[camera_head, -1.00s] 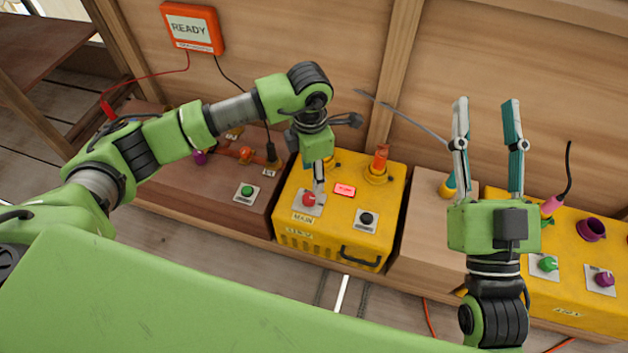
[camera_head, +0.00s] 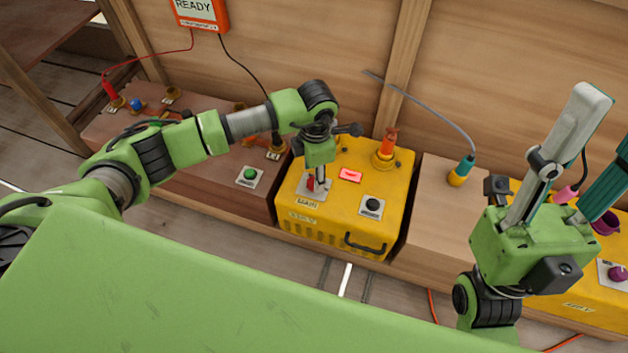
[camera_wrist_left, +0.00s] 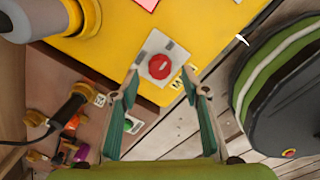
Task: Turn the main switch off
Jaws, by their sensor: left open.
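The main switch is a red knob (camera_head: 311,184) on a pale plate on top of the yellow box (camera_head: 330,222), beside the MAIN label. My left gripper (camera_head: 318,180) points down over the knob, and a finger partly hides it in the head view. In the left wrist view the red knob (camera_wrist_left: 158,66) lies ahead of and between the spread fingers of the left gripper (camera_wrist_left: 162,86). The fingers are apart, with no visible contact on the knob. My right gripper (camera_head: 615,125) is raised at the right, its fingers spread and empty.
A lit red indicator (camera_head: 350,175), a black button (camera_head: 373,205) and an orange plug (camera_head: 387,145) are close by on the same box. A green button (camera_head: 250,175) is on the brown box to the left.

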